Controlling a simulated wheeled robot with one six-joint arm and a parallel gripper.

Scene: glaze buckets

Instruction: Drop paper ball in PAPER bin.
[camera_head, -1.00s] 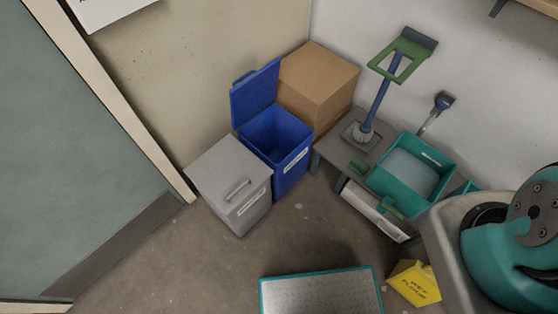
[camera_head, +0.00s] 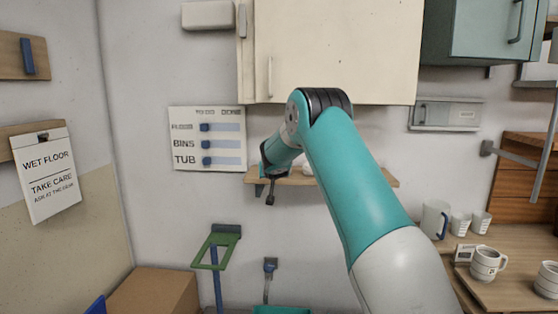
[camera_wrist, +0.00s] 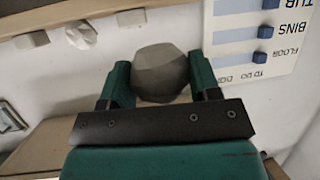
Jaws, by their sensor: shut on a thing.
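A roundish, faceted grey-beige lump, which looks like the paper ball (camera_wrist: 160,72), sits between the two teal fingers of my gripper (camera_wrist: 160,80) in the wrist view. My gripper is shut on it. In the head view my arm reaches toward the wall shelf (camera_head: 385,181), with its end near the shelf's left part; the ball cannot be made out there. Only a blue corner, apparently the blue bin's lid (camera_head: 97,306), shows at the bottom left of the head view. No bin marked PAPER is readable now.
Small pale items, one crumpled-looking (camera_wrist: 80,35), stand on the shelf. A board with sliders (camera_head: 207,139) hangs beside it, below a cream cupboard (camera_head: 335,50). A cardboard box (camera_head: 155,293) stands low left. Cups (camera_head: 487,262) stand on the right counter.

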